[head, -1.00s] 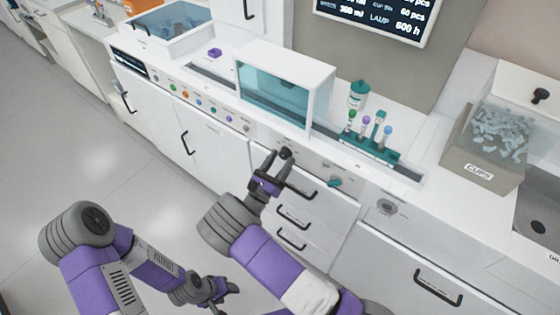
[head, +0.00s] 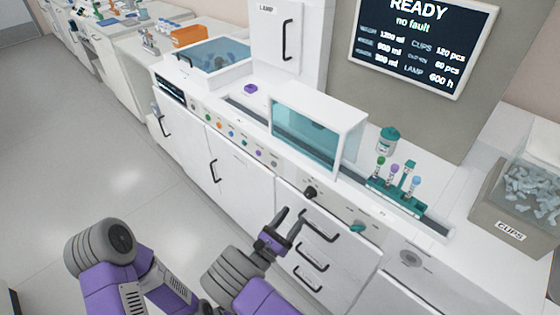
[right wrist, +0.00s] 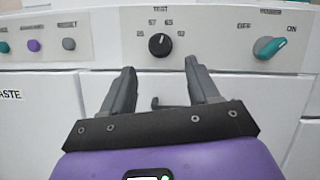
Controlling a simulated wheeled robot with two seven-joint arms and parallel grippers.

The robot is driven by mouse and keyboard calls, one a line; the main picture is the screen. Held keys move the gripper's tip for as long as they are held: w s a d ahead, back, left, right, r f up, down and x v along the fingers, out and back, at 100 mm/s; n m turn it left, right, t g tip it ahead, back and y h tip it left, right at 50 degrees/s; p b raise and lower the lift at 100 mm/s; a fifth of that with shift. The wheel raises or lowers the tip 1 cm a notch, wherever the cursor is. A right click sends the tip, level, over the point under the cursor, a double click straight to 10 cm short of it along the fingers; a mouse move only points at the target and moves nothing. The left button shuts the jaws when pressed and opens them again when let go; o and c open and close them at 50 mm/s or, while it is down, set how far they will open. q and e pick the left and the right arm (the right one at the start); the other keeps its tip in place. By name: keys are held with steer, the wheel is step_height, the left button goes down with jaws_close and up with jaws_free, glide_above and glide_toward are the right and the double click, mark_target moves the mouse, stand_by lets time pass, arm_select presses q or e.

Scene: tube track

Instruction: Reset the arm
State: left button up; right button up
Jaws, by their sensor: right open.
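My right gripper (head: 287,224) is open and empty in front of the cabinet. In the right wrist view its two fingers (right wrist: 160,88) stand apart, with nothing between them but the cabinet front and part of a dark handle. A black knob (right wrist: 159,45), labelled with temperature-like numbers, sits on the panel just above and beyond the fingertips, apart from them. It also shows in the head view (head: 310,192). A teal switch knob (right wrist: 268,47) is to its right, tilted toward ON. My left gripper is not in the head view; only part of the left arm shows.
The tube rack (head: 398,194) with several capped tubes stands on the counter, beside a teal-capped bottle (head: 388,141). A glass-fronted box (head: 305,135) is left of it. The CUPS bin (head: 488,212) is at the right.

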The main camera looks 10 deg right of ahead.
steer(key=s+d+f+m+g+y+p, duration=0.1)
steer(key=s+d+f+m+g+y, duration=0.4)
steer(key=s+f+g, duration=0.45)
steer(key=s+d+f+m+g+y+p, duration=0.15)
steer(key=s+d+f+m+g, duration=0.25)
steer(key=s+f+m+g, duration=0.45)
steer(key=s+a+f+m+g+y, duration=0.1)
steer(key=s+a+m+g+y, duration=0.1)
steer(key=s+a+m+y, duration=0.7)
steer(key=w+r+m+t+y, duration=0.1)
steer(key=m+t, duration=0.1)
steer(key=m, duration=0.1)
steer(key=w+r+m+t+y+p, duration=0.1)
steer(key=m+y, duration=0.1)
steer(key=m, duration=0.1)
steer(key=w+r+m+t+y, duration=0.1)
steer(key=m+t+y, duration=0.1)
steer(key=m, duration=0.1)
steer(key=shift+w+a+r+t+p, duration=0.2)
steer(key=shift+a+r+t+p, duration=0.1)
steer(key=shift+a+p, duration=0.1)
